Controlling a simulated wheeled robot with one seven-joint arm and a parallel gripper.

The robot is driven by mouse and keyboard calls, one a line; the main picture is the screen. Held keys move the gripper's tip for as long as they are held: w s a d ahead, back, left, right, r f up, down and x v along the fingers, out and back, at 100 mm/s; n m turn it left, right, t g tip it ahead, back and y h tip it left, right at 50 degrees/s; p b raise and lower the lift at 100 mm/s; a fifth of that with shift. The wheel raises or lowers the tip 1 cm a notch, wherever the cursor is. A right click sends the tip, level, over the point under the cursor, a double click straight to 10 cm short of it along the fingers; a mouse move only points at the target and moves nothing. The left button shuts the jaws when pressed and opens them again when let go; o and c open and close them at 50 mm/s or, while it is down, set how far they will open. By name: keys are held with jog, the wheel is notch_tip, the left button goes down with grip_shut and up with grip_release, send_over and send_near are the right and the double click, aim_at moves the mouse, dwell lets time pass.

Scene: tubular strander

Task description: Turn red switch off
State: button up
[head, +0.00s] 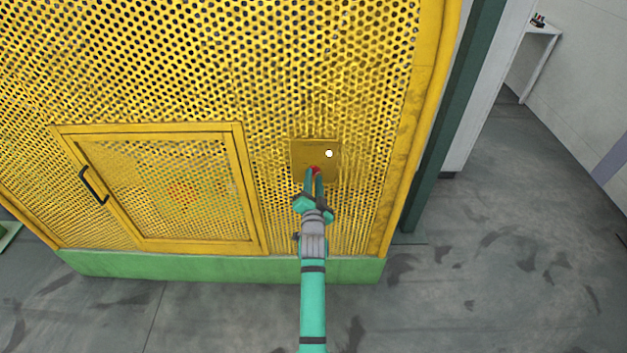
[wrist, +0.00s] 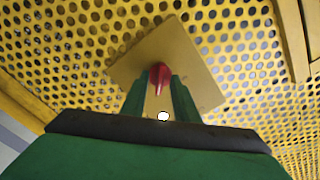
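The red switch (wrist: 160,74) is a small red handle on a flat tan-yellow plate (wrist: 203,62). In the head view the plate (head: 300,152) is fixed to the yellow perforated panel, and only a bit of the red switch (head: 315,169) shows at my fingertips. My gripper (head: 314,175) reaches up to the plate from below.
A white round spot (head: 329,153) shows in front of the plate. A framed mesh door (head: 160,190) with a black handle (head: 93,186) is to the left. The green base (head: 220,268) runs below the panel. Open grey floor (head: 510,260) lies to the right.

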jog(key=shift+w, duration=0.1)
grip_shut()
dwell(0.3)
jog(key=n, duration=1.7)
jog(key=shift+f+n, duration=0.1)
jog(key=shift+n, duration=0.3)
dwell(0.4)
grip_release()
